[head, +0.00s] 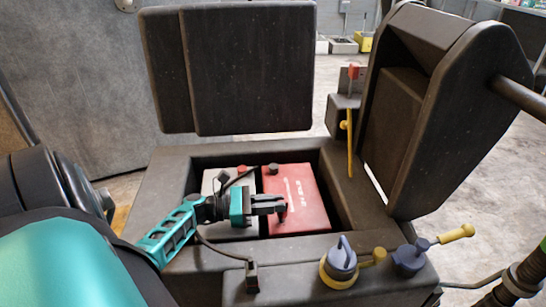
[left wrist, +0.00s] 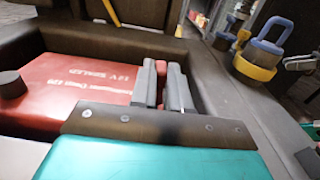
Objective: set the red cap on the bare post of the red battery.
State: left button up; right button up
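The red battery (head: 312,195) sits in the dark compartment, on the right side of it; its lettered top fills the left of the left wrist view (left wrist: 75,85). A dark cap (head: 273,169) stands on its far end. My left gripper (head: 281,205) is over the near part of this battery, its fingers almost together. A small red piece, which looks like the red cap (left wrist: 161,68), shows between the fingertips. The fingers hide the spot beneath, so I cannot tell whether the cap touches a post. My right gripper is not in view.
A grey battery (head: 212,183) with another red cap (head: 242,170) stands left of the red one. Compartment walls surround both. On the front ledge are a blue-and-yellow lock-like piece (head: 341,262), a blue piece with a yellow handle (head: 411,259) and a black cable connector (head: 251,276).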

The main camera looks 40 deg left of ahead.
pick_arm(q)
jog(key=o, duration=0.5)
jog(key=v, duration=1.2)
jog(key=shift+r+p, duration=0.1)
jog(key=shift+p, duration=0.25)
jog(key=shift+s+a, duration=0.25)
jog(key=shift+s, duration=0.15)
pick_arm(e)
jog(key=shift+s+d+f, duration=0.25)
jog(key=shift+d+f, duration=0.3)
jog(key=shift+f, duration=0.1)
pick_arm(q)
jog(key=shift+r, duration=0.1)
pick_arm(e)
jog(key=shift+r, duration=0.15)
